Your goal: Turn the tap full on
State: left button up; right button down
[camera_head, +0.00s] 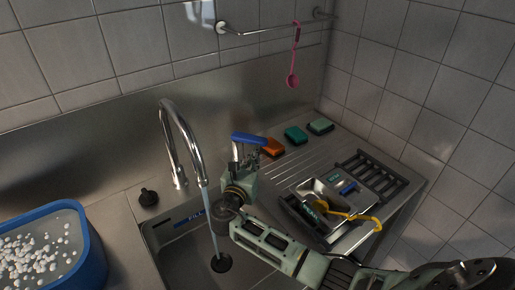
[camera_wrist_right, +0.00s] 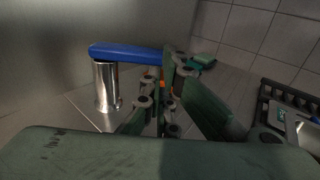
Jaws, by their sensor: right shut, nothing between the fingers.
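The chrome tap spout (camera_head: 180,128) arches over the sink (camera_head: 185,255), and a thin stream of water (camera_head: 212,225) runs from it. The tap's blue lever (camera_head: 247,138) lies across the top of a short chrome post; lever (camera_wrist_right: 125,53) and post (camera_wrist_right: 106,85) also show in the right wrist view. My right gripper (camera_head: 256,158) is shut and empty beside the lever. In the wrist view its fingertips (camera_wrist_right: 169,68) are at the lever's right end; whether they touch is unclear. My left gripper is not in view.
A blue tub (camera_head: 95,255) of white pieces stands at left. A black knob (camera_head: 148,197) is beside the spout. Orange (camera_head: 272,147), teal (camera_head: 296,135) and green (camera_head: 320,126) sponges lie behind. A metal tray (camera_head: 345,232) and black rack (camera_head: 372,172) occupy the drainboard at right.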

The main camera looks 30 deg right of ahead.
aim_at(266, 145)
jog(key=shift+n+t, duration=0.4)
jog(key=p+x, duration=0.1)
jog(key=x, duration=0.3)
jog(key=shift+s+d+r+p, duration=0.1)
jog(key=shift+d+p, duration=0.25)
jog(key=shift+d, duration=0.05)
jog(key=n+t+y, duration=0.1)
jog(key=d+y+p, duration=0.1)
jog(key=shift+w+d+n+t+y, duration=0.25)
jog(key=shift+w+n+t+y, duration=0.05)
jog(key=shift+n+t+y, duration=0.1)
jog(key=shift+w+d+n+t+y, duration=0.3)
jog(key=shift+d+n+t+y, duration=0.25)
jog(key=shift+y, duration=0.35)
jog(key=shift+w+d+f+n+y, duration=0.2)
jog(key=shift+w+d+n+y, duration=0.05)
jog(key=shift+d+y, duration=0.05)
jog(key=shift+w+d, duration=0.15)
jog(key=shift+w, duration=0.15)
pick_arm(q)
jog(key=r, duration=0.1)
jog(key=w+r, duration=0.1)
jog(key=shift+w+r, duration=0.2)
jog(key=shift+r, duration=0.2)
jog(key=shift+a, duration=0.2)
pick_arm(e)
jog(key=shift+s, duration=0.1)
